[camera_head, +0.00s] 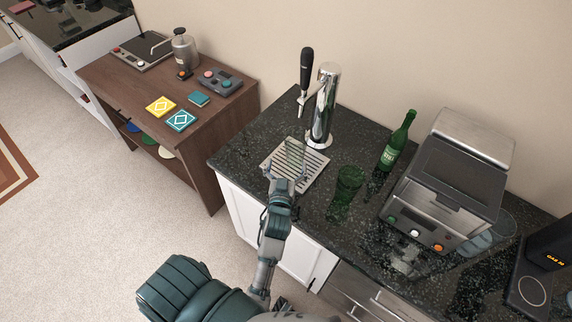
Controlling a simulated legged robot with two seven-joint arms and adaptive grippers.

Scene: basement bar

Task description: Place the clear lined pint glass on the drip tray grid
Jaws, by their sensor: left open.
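The clear pint glass (295,152) is see-through and stands on the slatted metal drip tray grid (313,168), below the beer tap. It looks upright, and its lower part is partly hidden by my left gripper. My left gripper (285,173) is open at the tray's near side, with its fingers spread just in front of the glass. I cannot tell whether the fingers touch the glass. My right gripper is not in view.
The chrome beer tap (323,108) stands behind the tray. A green glass (347,184) and a green bottle (396,141) stand to the right, then a grey machine (452,175). A brown side table (213,124) is at left, beyond a gap.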

